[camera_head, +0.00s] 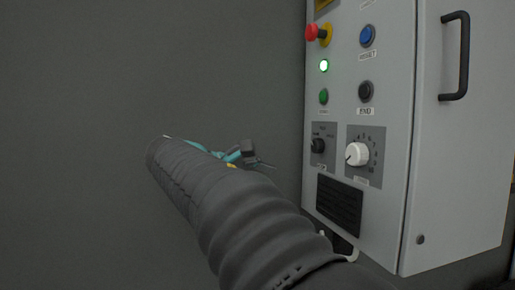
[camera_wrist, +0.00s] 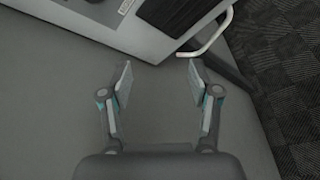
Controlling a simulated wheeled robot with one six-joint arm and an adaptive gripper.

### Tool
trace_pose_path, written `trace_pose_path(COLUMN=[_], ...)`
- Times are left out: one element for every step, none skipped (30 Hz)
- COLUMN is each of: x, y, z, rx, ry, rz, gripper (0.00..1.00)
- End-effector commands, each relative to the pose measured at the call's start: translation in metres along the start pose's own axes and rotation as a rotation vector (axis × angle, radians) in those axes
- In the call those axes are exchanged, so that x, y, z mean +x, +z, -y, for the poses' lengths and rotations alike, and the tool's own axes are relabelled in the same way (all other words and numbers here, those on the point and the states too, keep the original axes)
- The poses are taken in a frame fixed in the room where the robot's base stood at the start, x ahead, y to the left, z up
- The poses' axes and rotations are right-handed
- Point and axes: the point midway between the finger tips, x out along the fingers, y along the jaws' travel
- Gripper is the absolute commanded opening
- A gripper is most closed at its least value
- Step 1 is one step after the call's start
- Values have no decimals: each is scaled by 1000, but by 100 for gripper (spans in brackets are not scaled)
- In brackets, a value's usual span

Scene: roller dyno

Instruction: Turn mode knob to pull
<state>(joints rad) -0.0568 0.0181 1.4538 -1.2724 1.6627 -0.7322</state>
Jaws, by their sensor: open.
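A small black knob (camera_head: 317,145) on a dark square plate sits on the front of a light grey control cabinet (camera_head: 400,215), left of a larger white dial knob (camera_head: 356,154). The labels around the black knob are too small to read. My gripper (camera_head: 253,160) is left of the panel in the head view, partly hidden by my arm. In the wrist view my gripper (camera_wrist: 157,90) is open and empty, its two fingers apart. The cabinet's lower part (camera_wrist: 115,30) shows at the top of that view, beyond the fingertips. The black knob is not clearly visible there.
Above the knobs are a red emergency stop (camera_head: 312,33), a lit green lamp (camera_head: 324,66), a green button (camera_head: 323,96), a blue button (camera_head: 367,36) and a black button (camera_head: 366,91). A vent (camera_head: 339,203) lies below. A black handle (camera_head: 455,56) projects from the cabinet's side.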

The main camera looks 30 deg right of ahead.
Motion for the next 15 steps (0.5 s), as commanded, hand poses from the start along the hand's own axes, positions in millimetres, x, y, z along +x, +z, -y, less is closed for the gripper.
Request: trace_pose_path(x=[-4,-7,-10,-13,-16,-19,-21,-23,-25,-27,-28,-28,-27,-26,-23], y=[0,2,5,6,8,10,10,12,13,13,14,15,16,17,18], z=[-19,-28,-39,-46,-52,-58,-62,-65,-68,-70,-72,-73,-73,-74,-74], rx=[-18,-28,-39,-45,-49,-55,-58,-60,-62,-62,-63,-64,-64,-64,-64], ry=[22,34,46,54,61,67,70,73,76,76,77,78,78,77,77], rz=[66,107,156,190,221,259,282,303,325,338,349,359,364,367,369], gripper=[62,62,62,62,62,62,62,62,62,62,62,62,62,62,62])
